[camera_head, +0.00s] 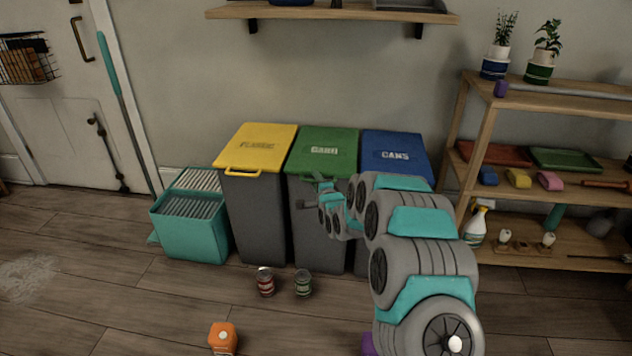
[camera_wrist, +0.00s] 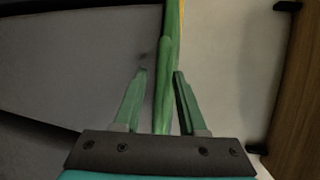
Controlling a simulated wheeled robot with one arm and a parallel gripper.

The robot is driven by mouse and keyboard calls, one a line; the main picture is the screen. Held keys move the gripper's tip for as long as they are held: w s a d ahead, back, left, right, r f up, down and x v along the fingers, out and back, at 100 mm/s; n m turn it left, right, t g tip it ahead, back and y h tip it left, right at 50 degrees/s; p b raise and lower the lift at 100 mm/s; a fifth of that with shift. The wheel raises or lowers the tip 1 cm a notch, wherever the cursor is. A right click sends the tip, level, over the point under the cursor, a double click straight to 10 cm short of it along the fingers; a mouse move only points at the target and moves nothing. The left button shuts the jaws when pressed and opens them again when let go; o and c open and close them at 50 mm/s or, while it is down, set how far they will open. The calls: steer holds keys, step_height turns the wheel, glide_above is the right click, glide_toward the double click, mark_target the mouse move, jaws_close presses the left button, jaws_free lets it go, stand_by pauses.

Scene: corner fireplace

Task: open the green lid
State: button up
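The green lid (camera_head: 323,150) is shut on the middle of three grey bins, between a yellow lid and a blue lid. My gripper (camera_head: 318,181) is at the lid's front edge, where my arm hides part of the handle. In the wrist view the lid (camera_wrist: 171,25) shows edge-on as a narrow green strip. Its handle (camera_wrist: 164,85) runs down between the two fingers of my gripper (camera_wrist: 161,74). The fingers stand apart, one on each side of the handle, with a visible gap on the left side.
The yellow-lidded bin (camera_head: 258,150) and the blue-lidded bin (camera_head: 395,153) stand close on either side. A red can (camera_head: 265,282) and a green can (camera_head: 303,284) stand on the floor in front. A wooden shelf (camera_head: 560,171) is at right, and a wall shelf (camera_head: 330,14) hangs above.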

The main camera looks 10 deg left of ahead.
jaws_close()
stand_by(1.2)
